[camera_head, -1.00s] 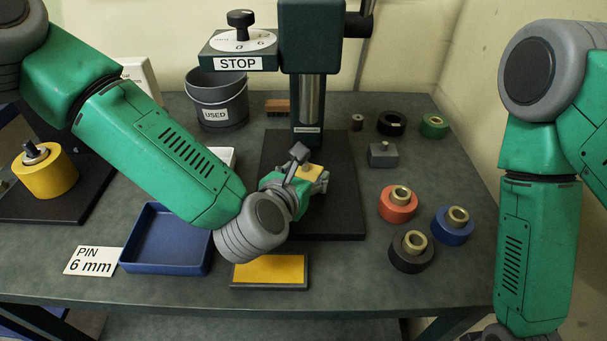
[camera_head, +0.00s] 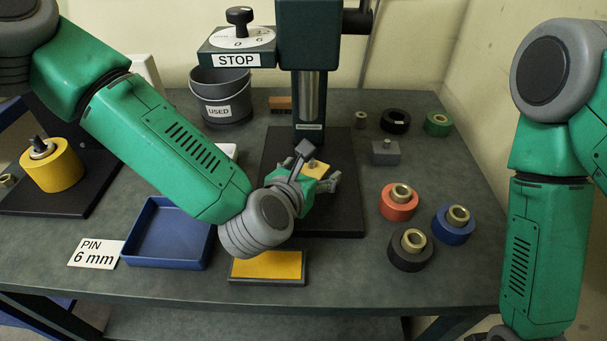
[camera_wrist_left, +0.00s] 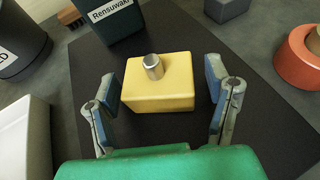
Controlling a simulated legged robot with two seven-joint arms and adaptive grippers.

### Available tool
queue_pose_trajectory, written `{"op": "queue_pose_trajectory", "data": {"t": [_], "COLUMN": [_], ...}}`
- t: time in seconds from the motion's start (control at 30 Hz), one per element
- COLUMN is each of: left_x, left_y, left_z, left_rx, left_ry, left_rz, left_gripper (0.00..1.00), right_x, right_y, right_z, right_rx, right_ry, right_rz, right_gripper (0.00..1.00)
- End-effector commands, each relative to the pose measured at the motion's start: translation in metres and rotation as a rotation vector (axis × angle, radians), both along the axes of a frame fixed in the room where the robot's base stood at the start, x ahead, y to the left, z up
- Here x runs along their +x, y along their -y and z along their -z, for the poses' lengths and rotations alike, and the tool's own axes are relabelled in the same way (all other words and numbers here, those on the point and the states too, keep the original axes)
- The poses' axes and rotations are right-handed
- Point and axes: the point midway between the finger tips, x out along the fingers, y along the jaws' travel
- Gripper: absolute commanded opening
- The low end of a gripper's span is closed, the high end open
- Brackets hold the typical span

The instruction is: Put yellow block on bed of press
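The yellow block (camera_wrist_left: 158,88), with a metal pin on top, sits on the black bed (camera_wrist_left: 250,100) of the press in the left wrist view. In the head view the block (camera_head: 318,169) is partly hidden by my left gripper, and the bed (camera_head: 345,215) lies under the press column. My left gripper (camera_wrist_left: 160,84) is open, one finger on each side of the block's near part. A gap shows between each finger and the block. In the head view the left gripper (camera_head: 318,184) is low over the bed. My right gripper is out of view.
A yellow-topped pad (camera_head: 268,266) and a blue tray (camera_head: 168,234) lie in front. Red (camera_head: 398,203), blue (camera_head: 453,226) and black (camera_head: 410,251) rings and a grey block (camera_head: 385,153) stand right of the bed. The USED bucket (camera_head: 220,97) is behind left.

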Motion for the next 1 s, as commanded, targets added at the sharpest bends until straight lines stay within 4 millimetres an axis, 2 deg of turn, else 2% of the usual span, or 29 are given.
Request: {"op": "queue_pose_trajectory", "data": {"t": [0.17,0.43,0.6,0.77,1.0], "left_x": [-0.02,-0.071,-0.092,-0.102,-0.103], "left_y": [-0.01,-0.028,-0.036,-0.04,-0.041], "left_z": [-0.01,-0.032,-0.042,-0.046,-0.046], "left_rx": [-0.004,-0.003,0.0,0.0,-0.001], "left_ry": [-0.003,-0.003,-0.001,-0.001,0.0], "left_rz": [0.0,0.002,0.0,0.0,0.0], "left_gripper": [0.72,0.72,0.72,0.72,0.72], "right_x": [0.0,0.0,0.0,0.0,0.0], "right_y": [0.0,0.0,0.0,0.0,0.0], "right_z": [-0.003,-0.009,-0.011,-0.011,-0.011], "right_rx": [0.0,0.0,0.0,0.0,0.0], "right_ry": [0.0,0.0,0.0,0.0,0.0], "right_rz": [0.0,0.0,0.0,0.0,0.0], "right_gripper": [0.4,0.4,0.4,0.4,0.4]}}
